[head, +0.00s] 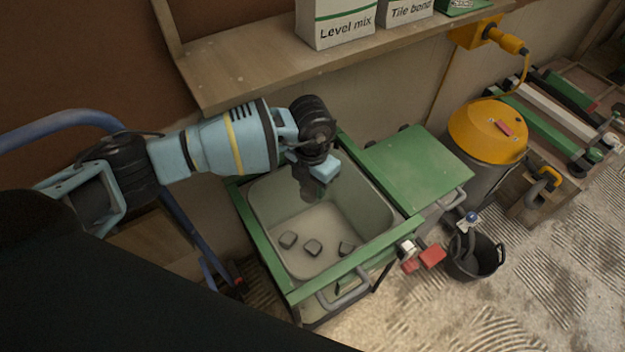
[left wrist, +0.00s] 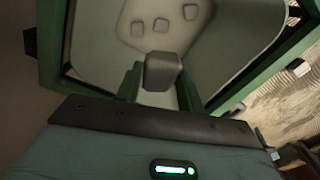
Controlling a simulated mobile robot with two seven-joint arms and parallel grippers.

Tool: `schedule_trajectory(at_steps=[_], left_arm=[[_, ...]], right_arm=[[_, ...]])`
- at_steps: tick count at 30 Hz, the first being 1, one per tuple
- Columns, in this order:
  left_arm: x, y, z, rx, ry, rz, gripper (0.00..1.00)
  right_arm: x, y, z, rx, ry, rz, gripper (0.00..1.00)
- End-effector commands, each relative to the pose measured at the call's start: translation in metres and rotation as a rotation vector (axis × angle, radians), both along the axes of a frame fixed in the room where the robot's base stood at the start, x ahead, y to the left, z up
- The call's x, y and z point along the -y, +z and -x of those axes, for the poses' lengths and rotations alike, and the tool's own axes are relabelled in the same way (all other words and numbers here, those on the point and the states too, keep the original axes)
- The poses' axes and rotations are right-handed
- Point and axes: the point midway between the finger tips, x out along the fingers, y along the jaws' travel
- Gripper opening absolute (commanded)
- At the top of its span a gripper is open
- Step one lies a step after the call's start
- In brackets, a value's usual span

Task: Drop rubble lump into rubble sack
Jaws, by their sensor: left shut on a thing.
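My left gripper (head: 312,188) hangs over the open grey container, which looks like the rubble sack (head: 375,210), held in a green frame. The left wrist view shows the gripper's two green fingers (left wrist: 160,85) shut on a grey rubble lump (left wrist: 162,70). The lump is hard to make out in the head view. The container's pale inside (left wrist: 95,45) lies beyond the held lump. My right gripper is not in view.
A green lid or side board (head: 420,168) adjoins the container on the right. A wooden shelf (head: 230,75) with bags runs behind, above it. A yellow-topped vacuum (head: 487,130) and a black bucket (head: 474,256) stand to the right. Ridged plaster floor (head: 560,270) is open at lower right.

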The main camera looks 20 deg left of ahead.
Motion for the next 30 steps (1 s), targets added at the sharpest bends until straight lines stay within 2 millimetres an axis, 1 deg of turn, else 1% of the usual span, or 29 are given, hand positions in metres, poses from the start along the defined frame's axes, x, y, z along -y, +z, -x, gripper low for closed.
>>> schedule_trajectory(at_steps=[5, 12, 15, 19, 26, 27, 30], left_arm=[[0.0, -0.017, 0.001, -0.002, 0.0, 0.0, 0.12], [0.0, -0.044, 0.001, -0.004, 0.0, 0.001, 0.12], [0.0, -0.053, 0.001, -0.004, 0.0, 0.001, 0.12], [0.0, -0.057, 0.0, -0.001, 0.0, 0.001, 0.12], [0.0, -0.056, 0.0, 0.001, 0.0, 0.0, 0.12], [0.0, -0.056, 0.0, 0.001, 0.0, 0.0, 0.39], [0.0, -0.056, 0.0, 0.0, 0.0, 0.0, 0.52]], right_arm=[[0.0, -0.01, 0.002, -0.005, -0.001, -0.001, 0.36], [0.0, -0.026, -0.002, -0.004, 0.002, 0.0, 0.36], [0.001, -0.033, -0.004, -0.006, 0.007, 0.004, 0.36], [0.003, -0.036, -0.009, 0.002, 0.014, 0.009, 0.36], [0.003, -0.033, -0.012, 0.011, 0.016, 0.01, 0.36], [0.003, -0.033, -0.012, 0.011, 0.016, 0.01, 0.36], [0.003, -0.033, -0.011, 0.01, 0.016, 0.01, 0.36]])
